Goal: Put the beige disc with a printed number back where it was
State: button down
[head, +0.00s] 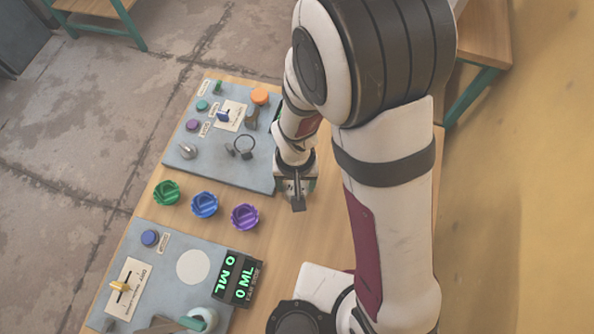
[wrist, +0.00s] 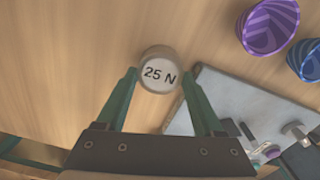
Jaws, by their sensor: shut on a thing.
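The beige disc (wrist: 158,72) is a short cylinder with "25 N" printed on its face. In the wrist view it sits between the tips of my gripper (wrist: 159,84), which is shut on it. The bare wooden table (wrist: 60,60) shows behind the disc; I cannot tell how high the disc is above it. In the head view my gripper (head: 297,198) is by the right corner of the upper grey panel (head: 255,181), to the right of the cups. I cannot make out the disc in that view.
Green (head: 166,193), blue (head: 204,205) and purple (head: 245,216) cups stand in a row between the panels. The lower panel (head: 190,300) has a white round spot (head: 193,267), a slider (head: 120,286) and a green-lit display (head: 237,278). The upper panel carries several knobs. Bare table lies right of the cups.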

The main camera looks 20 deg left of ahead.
jog(key=shift+c, duration=1.4)
grip_release()
notch_tip(320, 180, up, 12)
jog(key=s+d+r+m+y, duration=0.1)
jog(key=s+d+r+m, duration=0.3)
jog(key=d, duration=0.3)
jog(key=s+d+r+m, duration=0.4)
jog(key=s+d, duration=0.1)
jog(key=d, duration=0.2)
jog(key=shift+d+m+y, duration=0.25)
jog(key=shift+m+y, duration=0.05)
jog(key=shift+y, duration=0.1)
jog(key=shift+s+r, duration=0.1)
